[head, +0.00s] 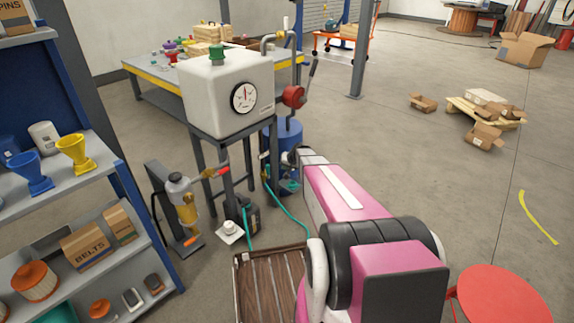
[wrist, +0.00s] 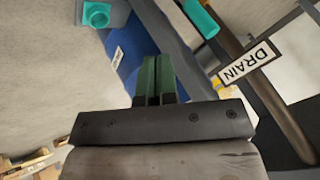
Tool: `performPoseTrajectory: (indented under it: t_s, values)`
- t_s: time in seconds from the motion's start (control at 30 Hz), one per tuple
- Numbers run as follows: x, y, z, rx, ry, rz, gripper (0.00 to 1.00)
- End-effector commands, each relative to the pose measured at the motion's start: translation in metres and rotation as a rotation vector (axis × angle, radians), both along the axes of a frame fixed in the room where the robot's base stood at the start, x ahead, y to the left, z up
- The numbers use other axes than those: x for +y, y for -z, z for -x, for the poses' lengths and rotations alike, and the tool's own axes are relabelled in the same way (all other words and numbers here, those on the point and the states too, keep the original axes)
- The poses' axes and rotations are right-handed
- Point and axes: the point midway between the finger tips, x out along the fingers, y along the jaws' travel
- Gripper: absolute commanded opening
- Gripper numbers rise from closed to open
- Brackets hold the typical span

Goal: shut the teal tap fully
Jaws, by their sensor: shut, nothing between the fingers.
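A small teal fitting (head: 289,186) shows low beside the blue drum in the head view, partly hidden by my arm. In the wrist view a teal cylindrical piece (wrist: 201,16) is at the top, right of centre, and a teal block (wrist: 98,13) is at the top left. Both are cut by the frame edge, so I cannot tell how the tap is turned. My gripper (wrist: 160,62) is shut and empty, its green fingers together. The fingertips are below and left of the teal cylinder in the picture, apart from it. In the head view the fingers cannot be made out.
A DRAIN label (wrist: 249,62) is right of my fingers. The blue drum (head: 283,138) stands behind the white tank (head: 228,92) on its dark stand. A red-hubbed lever (head: 294,96) is above.

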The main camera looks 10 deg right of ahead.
Motion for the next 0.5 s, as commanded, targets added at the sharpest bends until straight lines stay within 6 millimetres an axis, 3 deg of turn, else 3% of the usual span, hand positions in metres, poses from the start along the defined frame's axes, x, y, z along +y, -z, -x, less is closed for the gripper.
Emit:
performPoseTrajectory:
  t_s: [0.27,0.5]
  values:
    - [0.017,0.045,-0.031,0.001,-0.001,-0.001,0.0]
    - [0.049,0.044,-0.04,0.0,-0.001,0.001,0.0]
